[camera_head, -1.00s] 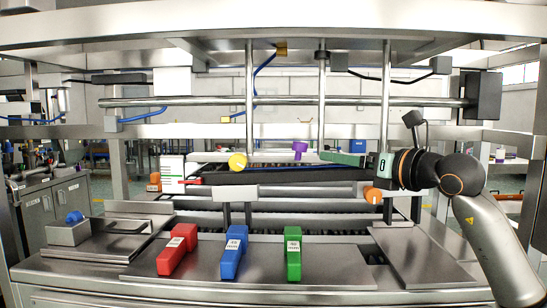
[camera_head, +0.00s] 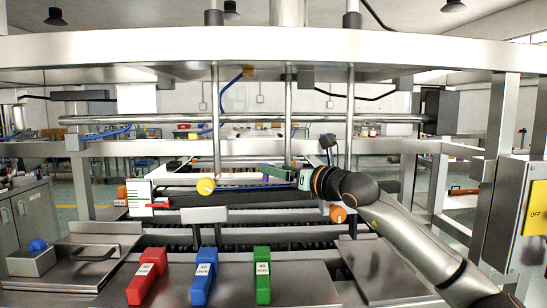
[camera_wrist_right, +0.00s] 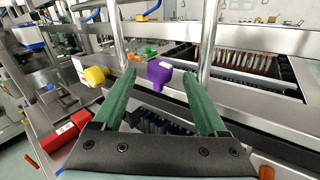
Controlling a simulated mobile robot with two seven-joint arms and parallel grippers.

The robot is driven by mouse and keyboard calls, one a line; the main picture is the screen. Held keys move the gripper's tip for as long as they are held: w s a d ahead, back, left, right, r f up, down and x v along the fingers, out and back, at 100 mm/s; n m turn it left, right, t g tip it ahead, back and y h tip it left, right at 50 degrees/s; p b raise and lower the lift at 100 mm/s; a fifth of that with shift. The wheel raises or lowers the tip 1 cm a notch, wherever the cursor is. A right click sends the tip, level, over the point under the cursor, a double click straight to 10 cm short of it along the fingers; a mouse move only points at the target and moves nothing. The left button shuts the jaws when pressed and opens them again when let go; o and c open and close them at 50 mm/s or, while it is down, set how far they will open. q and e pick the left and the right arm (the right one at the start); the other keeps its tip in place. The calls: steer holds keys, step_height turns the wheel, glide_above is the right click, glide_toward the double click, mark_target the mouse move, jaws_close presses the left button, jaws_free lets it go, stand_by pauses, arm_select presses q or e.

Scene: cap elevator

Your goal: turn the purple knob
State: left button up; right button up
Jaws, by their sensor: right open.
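The purple knob (camera_wrist_right: 158,75) shows in the right wrist view, on the front rail near an upright post. It lies between and just beyond my two green fingertips. My right gripper (camera_wrist_right: 157,80) is open, with a finger on each side of the knob's outline and nothing held. In the head view my right gripper (camera_head: 266,172) reaches in from the right and points left. There its green finger covers most or all of the knob. I cannot tell whether the fingers touch it. My left gripper is not in view.
A yellow knob (camera_head: 205,186) is to the left and an orange knob (camera_head: 338,213) is below my right wrist. Vertical posts (camera_head: 350,120) stand close to the arm. Red (camera_head: 146,277), blue (camera_head: 204,277) and green (camera_head: 262,276) blocks sit on the front panel.

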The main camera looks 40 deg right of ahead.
steer(key=shift+w+d+p, duration=0.1)
steer(key=shift+w+p, duration=0.6)
steer(key=shift+w, duration=0.55)
jaws_close()
